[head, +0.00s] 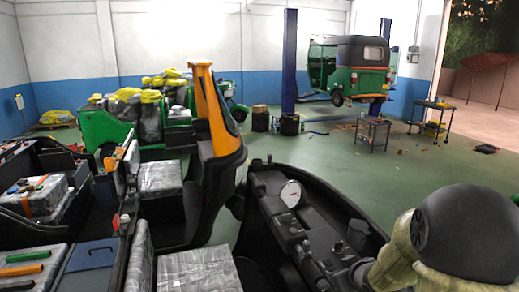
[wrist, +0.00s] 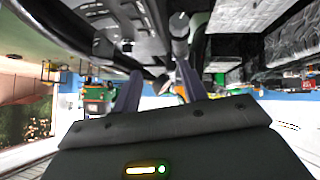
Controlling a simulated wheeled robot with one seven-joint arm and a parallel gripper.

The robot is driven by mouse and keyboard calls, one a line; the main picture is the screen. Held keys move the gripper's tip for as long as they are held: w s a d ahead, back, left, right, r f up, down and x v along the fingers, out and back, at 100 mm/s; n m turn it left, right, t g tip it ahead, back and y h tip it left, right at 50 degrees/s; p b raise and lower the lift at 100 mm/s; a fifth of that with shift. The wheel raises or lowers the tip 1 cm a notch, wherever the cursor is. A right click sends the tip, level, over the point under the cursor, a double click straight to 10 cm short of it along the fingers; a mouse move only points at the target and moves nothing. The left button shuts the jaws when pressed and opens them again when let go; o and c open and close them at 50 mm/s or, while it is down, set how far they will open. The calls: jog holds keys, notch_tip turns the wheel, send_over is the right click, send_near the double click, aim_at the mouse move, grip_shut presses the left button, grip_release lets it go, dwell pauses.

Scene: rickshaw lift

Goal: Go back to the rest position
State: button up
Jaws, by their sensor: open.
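My gripper (wrist: 158,90) shows in the wrist view, which looks upside down. Its two dark fingers stand apart with nothing held between them. Dark rickshaw parts, with a rounded knob (wrist: 179,26), lie close beyond the fingertips; I cannot tell whether they touch. In the head view my arm shows only as a beige and black joint at the lower right, and the gripper itself is out of that picture. The black rickshaw dashboard (head: 310,215) with a white round gauge (head: 291,194) is just left of my arm.
Plastic-wrapped boxes (head: 200,272) and a tool-covered surface (head: 28,270) fill the lower left. An orange-black rickshaw front (head: 215,130) stands mid-left. A green rickshaw (head: 350,68) is raised by a blue lift post (head: 290,60). A small table (head: 373,124) and cart (head: 432,106) stand right. Green floor between is mostly clear.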

jog(key=s+a+f+m+g+b, duration=0.1)
jog(key=s+a+f+m+g, duration=0.1)
jog(key=s, duration=0.7)
jog(key=s+a+f+m+g+h+b, duration=0.1)
jog(key=s+a+g, duration=0.4)
jog(key=s, duration=0.5)
notch_tip(320, 180, down, 2)
jog(key=shift+a+f+m+b, duration=0.1)
jog(key=shift+a+m+b, duration=0.2)
jog(key=shift+m+b, duration=0.3)
jog(key=shift+s+d, duration=0.1)
jog(key=shift+s, duration=0.1)
